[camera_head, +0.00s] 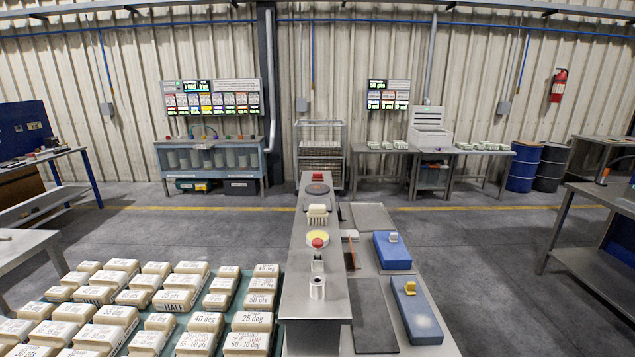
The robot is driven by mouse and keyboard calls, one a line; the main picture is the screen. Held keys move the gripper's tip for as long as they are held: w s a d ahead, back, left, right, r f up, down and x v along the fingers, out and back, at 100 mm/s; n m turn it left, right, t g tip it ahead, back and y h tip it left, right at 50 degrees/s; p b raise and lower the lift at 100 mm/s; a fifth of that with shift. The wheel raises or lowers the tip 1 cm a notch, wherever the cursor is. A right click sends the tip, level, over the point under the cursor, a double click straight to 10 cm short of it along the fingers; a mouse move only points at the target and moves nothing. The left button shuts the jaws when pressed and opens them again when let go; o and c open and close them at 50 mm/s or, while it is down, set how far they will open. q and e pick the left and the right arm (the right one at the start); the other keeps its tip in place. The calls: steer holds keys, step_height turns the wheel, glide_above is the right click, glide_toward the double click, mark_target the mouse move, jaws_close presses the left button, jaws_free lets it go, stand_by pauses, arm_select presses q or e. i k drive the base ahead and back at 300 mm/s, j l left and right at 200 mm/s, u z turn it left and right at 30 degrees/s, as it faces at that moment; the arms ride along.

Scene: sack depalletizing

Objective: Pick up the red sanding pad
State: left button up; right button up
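Two small red things stand on the long narrow steel counter (308,262) in front of me. A red block (318,176) is at its far end, just behind a dark round disc (318,188). A rounded red piece (318,242) is nearer, at the front of a yellow round dish (312,236). Both are too small to tell for sure which is the red sanding pad. Neither of my grippers shows in this view.
Rows of labelled beige sacks (204,321) fill the lower left beside the counter. On its right are blue slabs (417,312) with a yellow piece (410,287) and a white piece (392,237). A metal cup (317,288) stands at the counter's near end.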

mark_target(316, 177)
steer(key=z, duration=0.8)
steer(key=i+l+z, duration=0.15)
steer(key=l, duration=0.2)
steer(key=l+z, duration=0.1)
steer(key=l, duration=0.2)
steer(key=i+l+z, duration=0.15)
steer(key=l, duration=0.15)
steer(key=i+l+z, duration=0.1)
steer(key=l, duration=0.2)
steer(key=i+l+z, duration=0.45)
steer(key=i+l, duration=0.25)
steer(key=i+l+u, duration=0.1)
steer(key=i, duration=0.25)
steer(key=i+l+u, duration=0.1)
steer(key=i, duration=0.25)
steer(key=i+u, duration=0.7)
steer(key=u, duration=0.15)
steer(key=i+u, duration=0.6)
steer(key=i, duration=0.2)
